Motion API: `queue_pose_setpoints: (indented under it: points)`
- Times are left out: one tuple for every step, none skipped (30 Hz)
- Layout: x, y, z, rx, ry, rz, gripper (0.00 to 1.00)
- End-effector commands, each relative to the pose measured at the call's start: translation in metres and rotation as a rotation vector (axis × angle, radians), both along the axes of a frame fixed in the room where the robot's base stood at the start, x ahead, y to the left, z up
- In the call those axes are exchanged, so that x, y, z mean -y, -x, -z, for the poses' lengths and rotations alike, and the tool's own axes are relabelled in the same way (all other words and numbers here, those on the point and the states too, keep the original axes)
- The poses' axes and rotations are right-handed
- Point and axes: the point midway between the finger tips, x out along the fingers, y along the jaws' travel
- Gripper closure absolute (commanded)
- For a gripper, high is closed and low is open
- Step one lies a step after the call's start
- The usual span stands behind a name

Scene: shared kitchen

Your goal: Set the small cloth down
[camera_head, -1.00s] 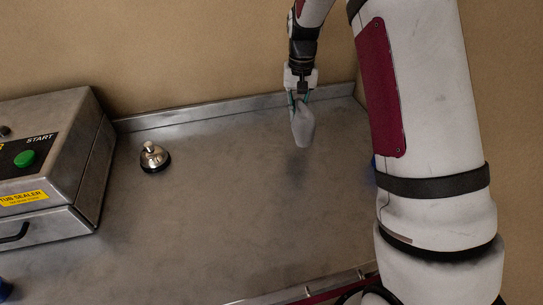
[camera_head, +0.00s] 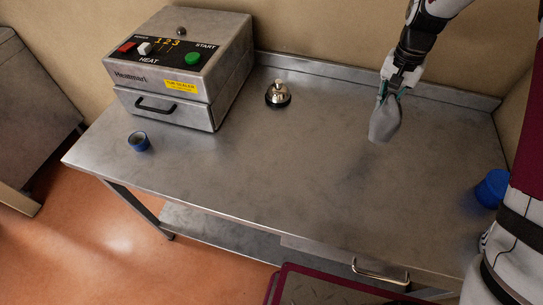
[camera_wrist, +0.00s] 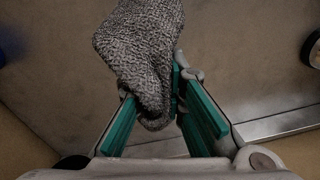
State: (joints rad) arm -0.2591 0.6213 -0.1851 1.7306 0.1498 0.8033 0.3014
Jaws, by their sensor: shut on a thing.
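The small grey cloth (camera_head: 385,121) hangs bunched from my gripper (camera_head: 388,92) above the right part of the steel table (camera_head: 300,165). In the wrist view the cloth (camera_wrist: 142,50) shows a coarse knit and sits between the green-lined fingers of my gripper (camera_wrist: 165,100). The gripper is shut on it. The cloth's lower end looks clear of the table top, with a faint dark shadow below it.
A tub sealer (camera_head: 180,75) stands at the back left of the table. A bell (camera_head: 278,94) is right of it and a small blue cup (camera_head: 139,141) in front. A blue object (camera_head: 492,188) is at the right edge. The middle of the table is clear.

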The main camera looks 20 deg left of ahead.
Motion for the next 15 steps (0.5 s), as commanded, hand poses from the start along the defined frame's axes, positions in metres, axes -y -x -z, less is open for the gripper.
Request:
queue_pose_setpoints:
  points:
    - [-0.014,0.010,-0.004,-0.002,0.000,-0.006,1.00]
    - [-0.021,0.014,-0.005,-0.002,0.000,-0.006,1.00]
    - [-0.031,0.019,-0.006,-0.002,0.000,-0.005,1.00]
    - [-0.038,0.022,-0.005,-0.002,0.000,-0.006,1.00]
    - [-0.046,0.026,-0.005,-0.001,0.001,-0.006,1.00]
    - [-0.055,0.031,-0.006,-0.001,0.000,-0.006,1.00]
    - [-0.063,0.034,-0.006,-0.001,0.000,-0.006,1.00]
    - [-0.070,0.038,-0.006,-0.002,-0.001,-0.006,1.00]
    - [-0.079,0.043,-0.006,-0.002,0.000,-0.006,1.00]
    - [-0.087,0.047,-0.005,-0.002,0.000,-0.007,1.00]
    - [-0.094,0.050,-0.004,-0.002,0.000,-0.005,1.00]
    - [-0.103,0.055,-0.003,-0.002,0.000,-0.007,1.00]
    - [-0.110,0.058,-0.003,-0.001,0.001,-0.005,1.00]
    - [-0.118,0.062,-0.002,-0.001,0.001,-0.006,1.00]
    - [-0.127,0.067,-0.002,-0.001,0.001,-0.005,1.00]
